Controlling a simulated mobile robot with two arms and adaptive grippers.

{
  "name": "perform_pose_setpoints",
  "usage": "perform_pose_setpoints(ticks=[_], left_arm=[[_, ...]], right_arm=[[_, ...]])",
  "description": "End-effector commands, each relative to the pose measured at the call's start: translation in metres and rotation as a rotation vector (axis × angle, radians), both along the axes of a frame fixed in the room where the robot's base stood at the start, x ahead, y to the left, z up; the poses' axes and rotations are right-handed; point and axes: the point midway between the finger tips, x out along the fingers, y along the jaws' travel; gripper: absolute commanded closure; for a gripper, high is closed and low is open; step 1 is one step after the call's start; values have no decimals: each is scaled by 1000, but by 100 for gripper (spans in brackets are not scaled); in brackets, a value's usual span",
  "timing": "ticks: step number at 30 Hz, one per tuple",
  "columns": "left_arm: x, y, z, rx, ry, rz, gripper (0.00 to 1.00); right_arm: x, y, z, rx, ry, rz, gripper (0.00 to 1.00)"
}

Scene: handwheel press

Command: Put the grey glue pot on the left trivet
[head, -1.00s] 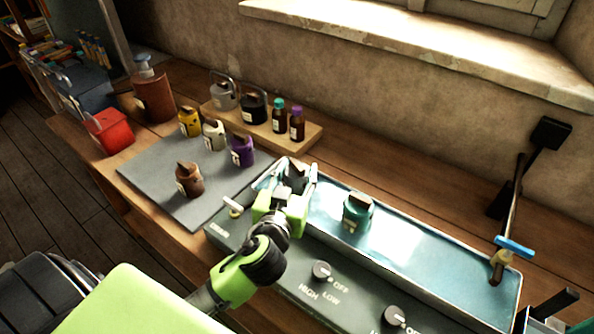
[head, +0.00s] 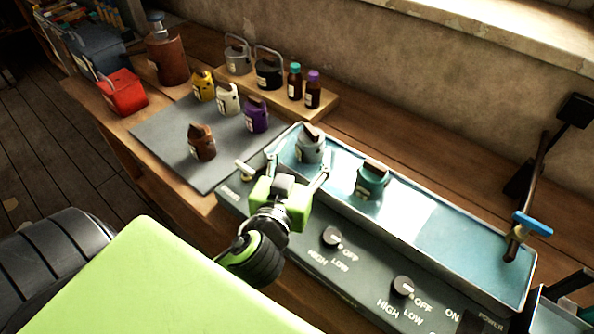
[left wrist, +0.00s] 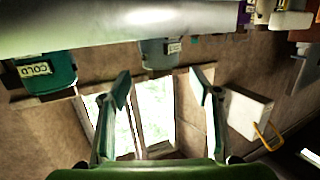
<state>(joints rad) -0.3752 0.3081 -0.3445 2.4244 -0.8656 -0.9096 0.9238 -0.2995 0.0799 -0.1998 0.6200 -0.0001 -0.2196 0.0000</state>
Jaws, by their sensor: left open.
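The grey glue pot (head: 310,147), with a brown top, stands upright in the left end of the long water bath (head: 440,270). It also shows in the left wrist view (left wrist: 160,52), beyond the fingers. My left gripper (head: 298,168) is open and empty on the near side of the pot, its fingers pointing toward it with a gap between. Its open fingers also show in the left wrist view (left wrist: 163,85). I cannot make out the left trivet; whatever lies under the pot is hidden. My right gripper is not in view.
A teal pot (head: 372,180) stands right of the grey pot in the bath. Brown (head: 202,143), purple (head: 256,115), white (head: 228,98) and yellow (head: 203,86) pots stand on the grey mat (head: 165,140). A blue-handled tap (head: 530,225) is at right. The bath's right half is clear.

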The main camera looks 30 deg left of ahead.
Motion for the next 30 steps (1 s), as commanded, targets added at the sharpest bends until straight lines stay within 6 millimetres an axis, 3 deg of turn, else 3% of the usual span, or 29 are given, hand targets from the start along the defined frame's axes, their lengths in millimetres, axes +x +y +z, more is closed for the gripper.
perform_pose_setpoints(ticks=[3,10,30], left_arm=[[-23,-6,1,-4,3,1,43],[-42,-11,7,-1,2,0,43],[-47,-12,8,0,-1,0,43]], right_arm=[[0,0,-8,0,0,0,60],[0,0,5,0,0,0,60],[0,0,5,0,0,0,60]])
